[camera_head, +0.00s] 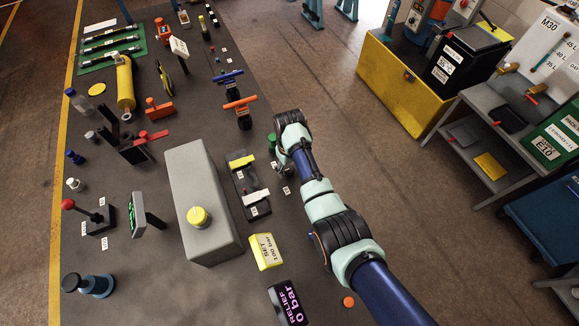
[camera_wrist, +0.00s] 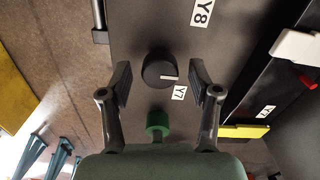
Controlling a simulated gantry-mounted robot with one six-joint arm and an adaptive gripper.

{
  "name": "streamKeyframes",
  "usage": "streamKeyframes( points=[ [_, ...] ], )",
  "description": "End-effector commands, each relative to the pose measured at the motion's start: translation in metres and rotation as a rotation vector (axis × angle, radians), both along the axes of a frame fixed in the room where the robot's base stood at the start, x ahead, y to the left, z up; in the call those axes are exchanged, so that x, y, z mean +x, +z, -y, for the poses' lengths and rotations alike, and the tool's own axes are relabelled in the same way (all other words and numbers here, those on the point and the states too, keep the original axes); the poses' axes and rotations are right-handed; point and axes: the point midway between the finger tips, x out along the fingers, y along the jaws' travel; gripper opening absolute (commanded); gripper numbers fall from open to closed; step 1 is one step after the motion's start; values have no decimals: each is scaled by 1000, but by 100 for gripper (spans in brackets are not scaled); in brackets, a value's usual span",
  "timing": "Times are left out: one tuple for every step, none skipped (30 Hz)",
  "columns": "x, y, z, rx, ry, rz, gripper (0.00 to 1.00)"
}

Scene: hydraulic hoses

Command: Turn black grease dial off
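The black dial (camera_wrist: 155,70) is a round knob on the dark bench top, with a white pointer line toward the right of the wrist view. A label Y7 (camera_wrist: 179,93) lies beside it. My gripper (camera_wrist: 161,76) is open, with one finger on each side of the dial and a visible gap at both sides. How high the fingertips are over the bench is hard to tell. In the head view my gripper (camera_head: 279,166) is over the bench's right edge, and the dial cannot be made out there.
A green knob (camera_wrist: 158,122) stands close to the dial, near my gripper's palm. A label Y8 (camera_wrist: 202,12) lies on the other side. A block with yellow and white levers (camera_head: 249,185) is left of my gripper. Orange (camera_head: 240,103) and blue (camera_head: 228,77) handles stand farther back.

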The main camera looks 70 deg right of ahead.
Motion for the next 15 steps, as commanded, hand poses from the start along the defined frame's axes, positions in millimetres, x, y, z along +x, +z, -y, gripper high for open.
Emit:
streamKeyframes(
  points=[
    [0,0,0,0,0,0,51],
    [0,0,0,0,0,0,46],
    [0,0,0,0,0,0,39],
    [0,0,0,0,0,0,34],
    [0,0,0,0,0,0,29],
    [0,0,0,0,0,0,22],
    [0,0,0,0,0,0,18],
    [0,0,0,0,0,0,12],
    [0,0,0,0,0,0,6],
    [0,0,0,0,0,0,4],
    [0,0,0,0,0,0,4],
    [0,0,0,0,-1,0,4],
    [0,0,0,0,-3,0,4],
    [0,0,0,0,-5,0,4],
    [0,1,0,0,-10,0,4]
  ],
)
